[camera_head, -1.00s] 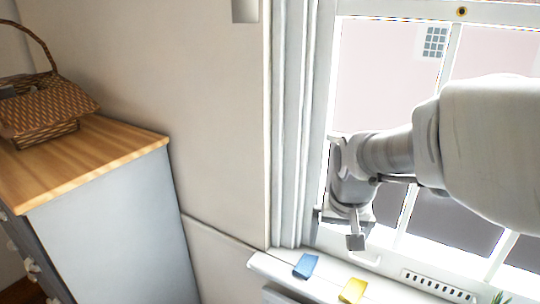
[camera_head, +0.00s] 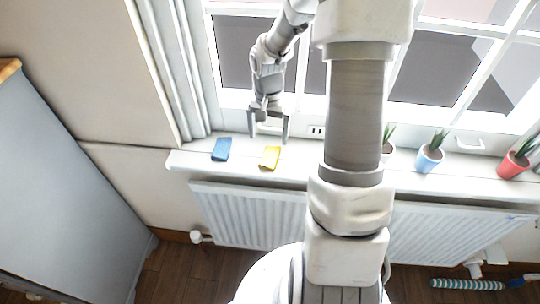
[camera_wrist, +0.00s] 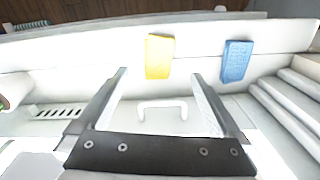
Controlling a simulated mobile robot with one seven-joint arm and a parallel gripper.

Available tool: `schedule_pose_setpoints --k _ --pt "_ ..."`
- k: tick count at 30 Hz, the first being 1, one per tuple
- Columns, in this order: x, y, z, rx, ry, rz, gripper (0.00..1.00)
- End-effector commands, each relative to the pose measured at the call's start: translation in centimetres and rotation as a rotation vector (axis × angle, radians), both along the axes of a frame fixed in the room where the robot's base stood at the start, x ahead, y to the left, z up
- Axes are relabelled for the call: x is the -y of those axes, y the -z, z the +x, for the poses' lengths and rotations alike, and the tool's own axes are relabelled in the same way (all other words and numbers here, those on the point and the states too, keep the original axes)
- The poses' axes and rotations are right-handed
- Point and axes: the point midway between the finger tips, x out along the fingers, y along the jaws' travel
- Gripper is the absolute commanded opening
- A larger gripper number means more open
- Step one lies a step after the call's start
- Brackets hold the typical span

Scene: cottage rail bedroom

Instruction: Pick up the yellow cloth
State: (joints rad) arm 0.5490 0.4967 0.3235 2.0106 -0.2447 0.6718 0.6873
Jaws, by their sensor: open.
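The yellow cloth (camera_head: 270,157) is a small flat piece lying on the white windowsill (camera_head: 300,168), to the right of a blue cloth (camera_head: 222,149). In the wrist view the yellow cloth (camera_wrist: 159,57) lies beyond the fingertips, roughly between their lines, with the blue cloth (camera_wrist: 236,61) to its right. My gripper (camera_head: 269,141) is open and empty, its two fingers apart and pointing down near the yellow cloth. My gripper (camera_wrist: 160,82) does not appear to touch the cloth. Its exact height above the sill is hard to tell.
A window handle (camera_wrist: 163,106) shows between my fingers in the wrist view. Potted plants, one blue (camera_head: 429,158) and one red (camera_head: 513,165), stand along the sill to the right. A radiator (camera_head: 250,215) is below it. A grey cabinet (camera_head: 60,190) stands at left.

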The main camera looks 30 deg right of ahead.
Motion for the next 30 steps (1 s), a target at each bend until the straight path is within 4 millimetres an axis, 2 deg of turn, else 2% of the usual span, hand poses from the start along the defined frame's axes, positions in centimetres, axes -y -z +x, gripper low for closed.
schedule_pose_setpoints --k 3,6,14,21,25,30 --pt "0.0 2.4 -0.1 -0.003 -0.002 0.001 1.0" --pt "0.0 3.5 0.0 -0.002 -0.001 0.001 1.0" --pt "0.1 5.1 0.0 -0.001 0.0 0.001 1.0" --pt "0.5 8.3 0.0 -0.001 -0.001 0.001 1.0" --pt "0.5 9.3 0.0 -0.001 -0.001 -0.001 1.0" --pt "0.5 9.4 0.1 0.001 0.0 -0.001 1.0"
